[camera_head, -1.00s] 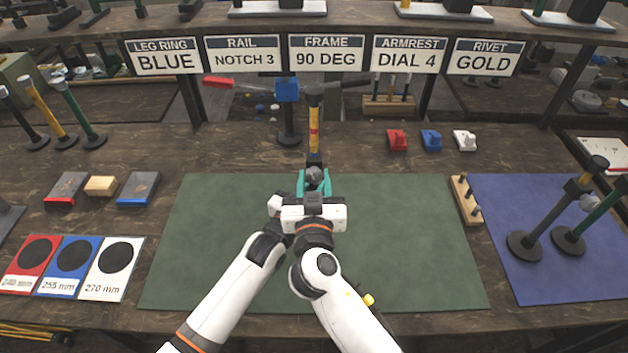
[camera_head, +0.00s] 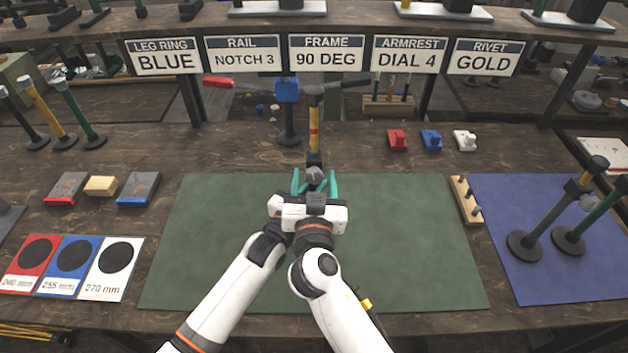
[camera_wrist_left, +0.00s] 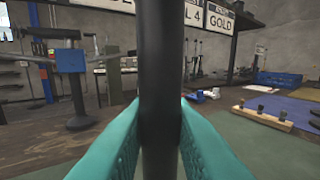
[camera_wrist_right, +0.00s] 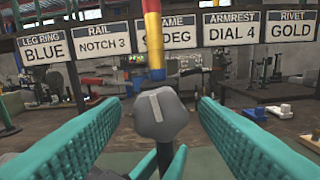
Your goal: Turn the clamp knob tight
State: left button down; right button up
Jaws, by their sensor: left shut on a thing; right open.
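The clamp knob (camera_wrist_right: 160,115) is dark grey and lobed, with a pale bar on its face. It faces the right wrist camera, in front of an upright post with a yellow, red and blue part (camera_wrist_right: 154,40). In the head view the knob (camera_head: 315,174) sits low on that post. My right gripper (camera_head: 315,184) is open, its teal fingers on either side of the knob and apart from it. My left gripper (camera_wrist_left: 160,125) is shut on the black lower post (camera_wrist_left: 160,60), below the knob; the head view mostly hides it behind the right gripper.
The green mat (camera_head: 400,250) is clear around my arms. A wooden peg block (camera_head: 466,200) and a blue mat (camera_head: 520,280) with standing posts lie right. Coloured blocks and diameter cards (camera_head: 72,260) lie left. A blue-headed stand (camera_head: 288,100) is behind the post.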

jog(key=s, duration=1.2)
pick_arm(q)
jog(key=c, duration=1.2)
grip_release()
jog(key=shift+r, duration=0.1)
jog(key=shift+s+a, duration=0.1)
jog(key=shift+s, duration=0.05)
